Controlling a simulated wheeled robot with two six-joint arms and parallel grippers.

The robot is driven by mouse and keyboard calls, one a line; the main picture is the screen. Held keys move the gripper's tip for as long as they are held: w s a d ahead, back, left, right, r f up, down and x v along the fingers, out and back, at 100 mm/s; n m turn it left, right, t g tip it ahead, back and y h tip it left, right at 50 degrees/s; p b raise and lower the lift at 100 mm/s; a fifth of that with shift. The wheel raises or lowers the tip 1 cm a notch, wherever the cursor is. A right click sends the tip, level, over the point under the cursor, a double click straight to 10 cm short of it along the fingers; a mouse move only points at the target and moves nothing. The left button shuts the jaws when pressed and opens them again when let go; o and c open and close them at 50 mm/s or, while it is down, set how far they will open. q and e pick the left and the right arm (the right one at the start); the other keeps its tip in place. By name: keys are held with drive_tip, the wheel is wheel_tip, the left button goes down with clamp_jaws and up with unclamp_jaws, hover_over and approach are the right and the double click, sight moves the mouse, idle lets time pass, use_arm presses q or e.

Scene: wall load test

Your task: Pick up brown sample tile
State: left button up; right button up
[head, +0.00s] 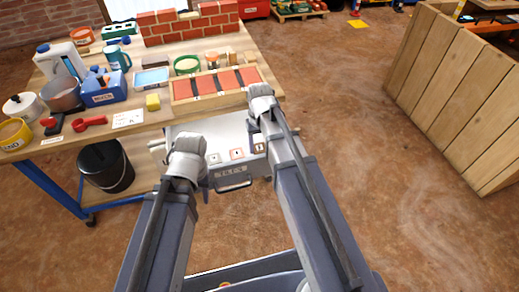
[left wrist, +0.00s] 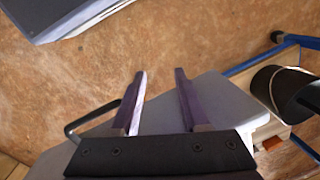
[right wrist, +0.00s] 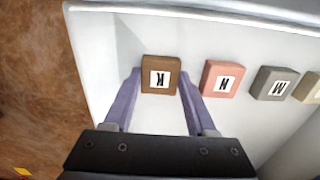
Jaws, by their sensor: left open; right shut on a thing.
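The brown sample tile (right wrist: 160,73), marked K, is between the two fingers of my right gripper (right wrist: 160,84), which is shut on it. It is inside the open light-grey drawer (head: 190,128); I cannot tell whether it is lifted off the drawer floor. In the head view the brown tile (head: 259,147) shows just below my right wrist. A pink tile (right wrist: 221,78), marked N, and a grey tile (right wrist: 274,83), marked M, lie beside it in a row, with a beige tile (right wrist: 309,87) at the edge. My left gripper (left wrist: 160,84) is open and empty near the drawer's front.
The drawer has a black handle (head: 233,185) in front. The wooden workbench (head: 140,124) above holds tools, tubs, a red tile tray (head: 216,85) and a brick wall piece (head: 188,25). A black bucket (head: 106,166) stands below left. A wooden partition (head: 455,90) is at right; floor between is clear.

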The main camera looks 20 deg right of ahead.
sight(259, 148)
clamp_jaws()
drive_tip(key=shift+r, duration=0.15)
wheel_tip(259, 148, up, 10)
drive_tip(key=p, duration=1)
drive_tip(key=o, duration=0.6)
unclamp_jaws()
drive_tip(key=c, duration=0.5)
drive_tip(key=shift+c, duration=0.2)
